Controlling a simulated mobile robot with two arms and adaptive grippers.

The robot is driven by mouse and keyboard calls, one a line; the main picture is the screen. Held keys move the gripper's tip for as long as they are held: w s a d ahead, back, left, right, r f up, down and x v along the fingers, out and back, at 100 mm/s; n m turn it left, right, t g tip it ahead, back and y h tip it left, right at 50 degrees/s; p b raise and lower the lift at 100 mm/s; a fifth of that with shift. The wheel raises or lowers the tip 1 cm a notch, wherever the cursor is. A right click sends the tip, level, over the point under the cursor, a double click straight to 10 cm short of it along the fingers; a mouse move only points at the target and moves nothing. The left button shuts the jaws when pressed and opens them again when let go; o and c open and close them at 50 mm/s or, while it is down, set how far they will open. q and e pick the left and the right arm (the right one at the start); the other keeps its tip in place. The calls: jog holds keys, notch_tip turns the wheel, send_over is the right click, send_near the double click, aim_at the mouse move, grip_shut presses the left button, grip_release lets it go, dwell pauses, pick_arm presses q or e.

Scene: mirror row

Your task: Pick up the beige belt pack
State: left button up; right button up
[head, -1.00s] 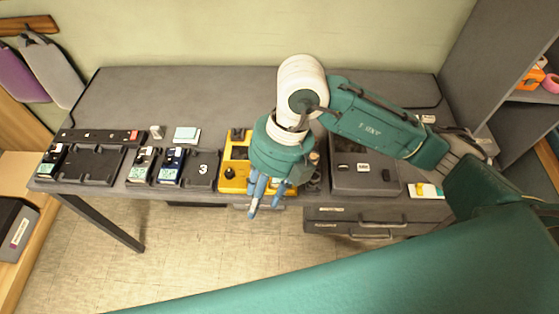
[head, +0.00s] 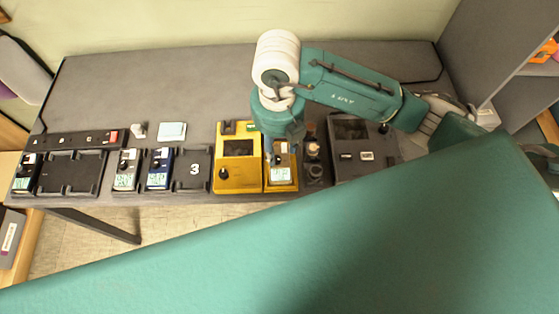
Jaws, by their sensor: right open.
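A pale-faced pack with a dark top (head: 126,170) stands in the row on the grey bench, left of a blue pack (head: 160,168); I cannot tell whether it is beige. Another pack with a lit screen and yellowish body (head: 281,176) sits at the right part of the yellow station (head: 238,174). My right gripper (head: 279,151) is open, over the back end of that pack, pointing down. The wrist hides most of its fingers, and I cannot tell whether they touch the pack. My left gripper is not in view.
A dark tray (head: 70,174) and a black pack (head: 25,176) are at the left. A tray marked 3 (head: 193,170) stands left of the yellow station. A dark case (head: 362,148) stands right of it. The bench's back half (head: 160,85) is clear.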

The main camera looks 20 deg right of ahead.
aim_at(277, 159)
jog(key=f, duration=0.2)
jog(key=f+p, duration=0.1)
jog(key=shift+s+a+f, duration=0.1)
jog(key=shift+a+f, duration=0.1)
jog(key=shift+f, duration=0.65)
jog(key=c, duration=0.3)
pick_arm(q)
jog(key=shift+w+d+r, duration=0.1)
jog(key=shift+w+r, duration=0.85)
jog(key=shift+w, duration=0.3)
pick_arm(e)
grip_shut()
